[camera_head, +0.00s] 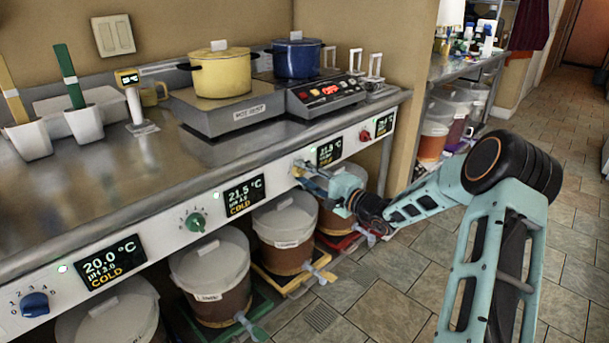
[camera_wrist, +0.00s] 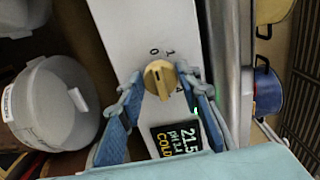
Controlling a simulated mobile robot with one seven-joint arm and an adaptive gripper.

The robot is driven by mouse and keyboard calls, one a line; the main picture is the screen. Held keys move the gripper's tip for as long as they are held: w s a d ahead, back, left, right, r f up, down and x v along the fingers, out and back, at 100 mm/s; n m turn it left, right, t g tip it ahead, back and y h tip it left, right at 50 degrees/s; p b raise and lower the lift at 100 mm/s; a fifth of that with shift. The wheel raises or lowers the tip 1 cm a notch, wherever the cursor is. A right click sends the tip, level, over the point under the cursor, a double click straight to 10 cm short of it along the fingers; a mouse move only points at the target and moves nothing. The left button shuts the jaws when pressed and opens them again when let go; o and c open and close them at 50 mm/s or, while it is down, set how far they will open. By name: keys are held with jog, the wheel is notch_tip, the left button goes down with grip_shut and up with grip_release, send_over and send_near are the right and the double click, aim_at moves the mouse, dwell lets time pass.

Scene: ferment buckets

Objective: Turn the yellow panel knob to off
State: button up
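The yellow knob (camera_wrist: 160,79) sits on the pale front panel (camera_wrist: 118,28) in the wrist view, with marks 0, 1 and 4 readable around it. Its raised bar runs roughly up and down in that view. My gripper (camera_wrist: 158,76) is open, with one blue finger on each side of the knob. The right fingertip is very close to it; I cannot tell whether it touches. A small gap shows on the left. In the head view my gripper (camera_head: 308,173) is at the panel, and the yellow knob (camera_head: 297,170) is mostly hidden behind it.
A green knob (camera_head: 195,222), blue knob (camera_head: 35,304) and red knob (camera_head: 364,135) share the panel with dark displays. Lidded buckets (camera_head: 212,270) stand below on coloured trays. The yellow pot (camera_head: 221,73) and blue pot (camera_head: 297,58) stand above. The tiled floor (camera_head: 400,290) is open.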

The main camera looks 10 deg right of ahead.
jog(key=o, duration=0.3)
jog(key=v, duration=1.2)
jog(key=shift+s, duration=0.1)
